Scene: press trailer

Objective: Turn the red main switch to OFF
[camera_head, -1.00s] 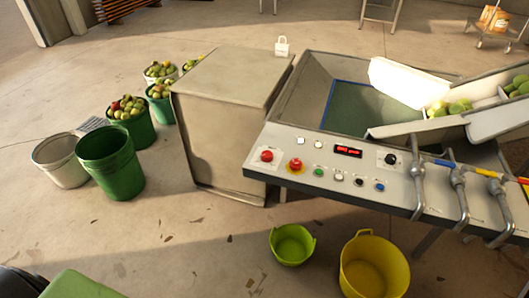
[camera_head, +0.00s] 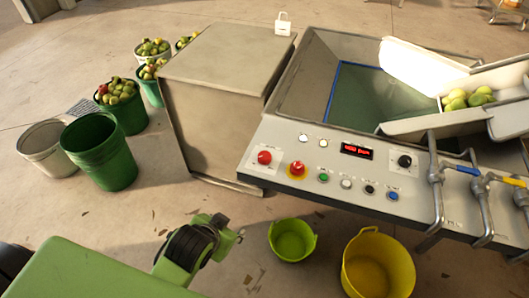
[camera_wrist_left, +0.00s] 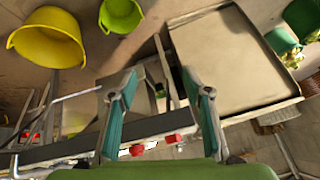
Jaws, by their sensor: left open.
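The red main switch (camera_head: 264,157) is a red knob on a pale plate at the left end of the grey control panel (camera_head: 285,200). I cannot read its position. A red mushroom button on a yellow base (camera_head: 297,168) sits just right of it. My left gripper (camera_head: 228,233) is below and left of the panel, apart from the switch. In the left wrist view its two teal fingers (camera_wrist_left: 157,76) are spread with nothing between them. Red knobs show there beyond the fingers, the likely main switch (camera_wrist_left: 173,138) nearer the cabinet. My right gripper is out of view.
A closed cabinet (camera_head: 235,60) stands left of the panel. A lime bucket (camera_head: 292,241) and a yellow tub (camera_head: 378,268) are on the floor in front. Pipes with valves (camera_head: 437,185) rise at the panel's right. Green buckets (camera_head: 98,150) stand at the left.

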